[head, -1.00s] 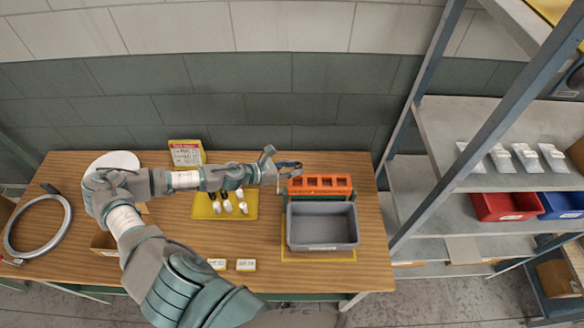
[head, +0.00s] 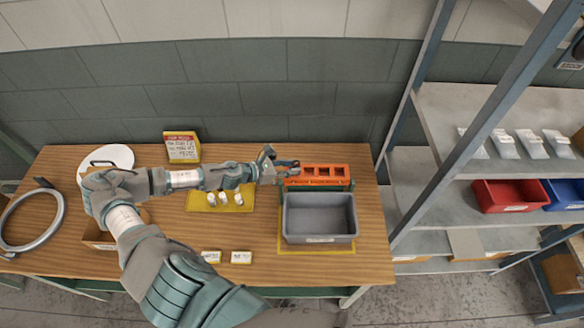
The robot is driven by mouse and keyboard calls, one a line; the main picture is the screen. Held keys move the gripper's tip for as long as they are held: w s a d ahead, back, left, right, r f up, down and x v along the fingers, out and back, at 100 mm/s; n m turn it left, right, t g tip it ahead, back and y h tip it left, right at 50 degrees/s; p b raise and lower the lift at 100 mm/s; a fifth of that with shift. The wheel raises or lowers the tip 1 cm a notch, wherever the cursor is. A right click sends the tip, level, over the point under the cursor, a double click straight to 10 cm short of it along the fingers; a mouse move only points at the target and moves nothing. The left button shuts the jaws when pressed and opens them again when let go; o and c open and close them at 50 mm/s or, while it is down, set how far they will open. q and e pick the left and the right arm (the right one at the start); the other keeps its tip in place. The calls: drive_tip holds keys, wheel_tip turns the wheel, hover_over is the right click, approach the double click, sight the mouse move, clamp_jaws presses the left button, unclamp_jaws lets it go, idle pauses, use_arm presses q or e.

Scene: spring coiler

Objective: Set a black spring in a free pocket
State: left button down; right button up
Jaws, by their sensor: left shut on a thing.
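The orange rack (head: 325,171) with a row of dark pockets stands at the right back of the wooden table. My left gripper (head: 288,169) is shut at the rack's left end, close to the leftmost pocket. What it grips is small and mostly hidden by the fingers, so I cannot tell how far it sits in a pocket. A yellow mat (head: 243,207) lies left of the rack, partly under my left arm, with several small pale and dark pieces (head: 212,201) on it. My right gripper is not in view.
A grey bin (head: 320,218) stands just in front of the rack. Two small labels (head: 241,257) lie near the table's front edge. A sign (head: 182,147) stands at the back. A metal ring (head: 32,219) is at the left. Shelves with red (head: 503,196) and blue bins are right.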

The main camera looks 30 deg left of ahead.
use_arm(q)
drive_tip(key=c, duration=0.8)
unclamp_jaws()
drive_tip(key=shift+s+a+f, duration=0.2)
drive_tip(key=shift+f, duration=0.4)
drive_tip(key=shift+w+r, duration=0.1)
drive_tip(key=shift+r, duration=0.15)
drive_tip(key=shift+w+r, duration=0.15)
drive_tip(key=shift+r, duration=0.2)
drive_tip(key=shift+w+a+r, duration=0.1)
drive_tip(key=shift+w+r, duration=0.15)
drive_tip(key=shift+r, duration=0.6)
drive_tip(key=shift+w+a+r, duration=0.1)
drive_tip(key=shift+w+r, duration=0.15)
drive_tip(key=shift+r, duration=0.55)
drive_tip(key=r+p, duration=0.2)
drive_tip(key=r, duration=0.1)
drive_tip(key=s+r+p, duration=0.1)
drive_tip(key=r, duration=0.3)
drive_tip(key=d+r+p, duration=0.1)
drive_tip(key=r+p, duration=0.1)
drive_tip(key=r, duration=0.1)
drive_tip(key=shift+s+r+p, duration=0.25)
drive_tip(key=shift+p, duration=0.1)
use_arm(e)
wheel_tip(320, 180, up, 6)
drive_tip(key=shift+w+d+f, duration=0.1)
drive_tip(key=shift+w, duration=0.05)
use_arm(q)
drive_tip(key=shift+d, duration=0.1)
